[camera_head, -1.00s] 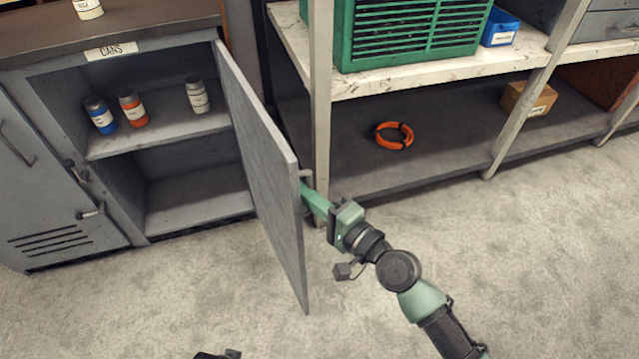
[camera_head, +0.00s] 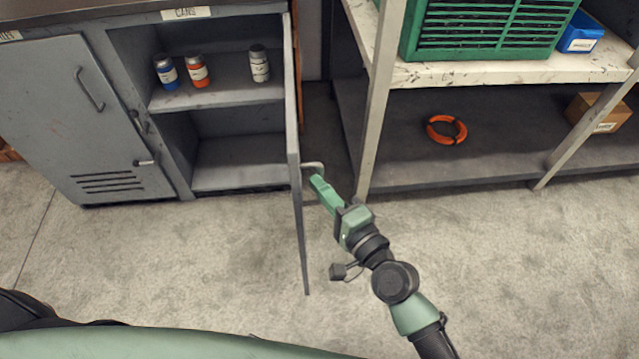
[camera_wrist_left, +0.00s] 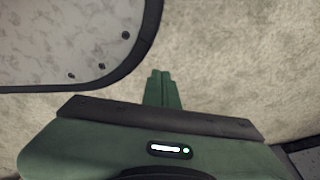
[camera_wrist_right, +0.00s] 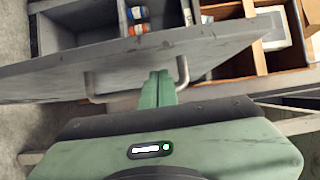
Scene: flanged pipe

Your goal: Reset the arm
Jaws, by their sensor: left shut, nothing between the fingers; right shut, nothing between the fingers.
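The grey cabinet door (camera_head: 297,200) stands open, seen nearly edge-on in the head view. Its bar handle (camera_head: 313,165) is on the right-hand face. My right gripper (camera_head: 316,181) is shut and empty, with its fingertips close to the handle. In the right wrist view the shut fingers (camera_wrist_right: 158,88) point at the door (camera_wrist_right: 120,68), in front of the handle (camera_wrist_right: 183,73); I cannot tell whether they touch it. My left gripper (camera_wrist_left: 162,88) is shut and empty over bare floor in the left wrist view. It is outside the head view.
The open cabinet (camera_head: 240,178) holds a blue can (camera_head: 166,72), an orange can (camera_head: 198,72) and a grey can (camera_head: 259,64). A shelf unit (camera_head: 400,170) with an orange ring (camera_head: 446,130) stands right of the door. The floor (camera_head: 200,260) in front is clear.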

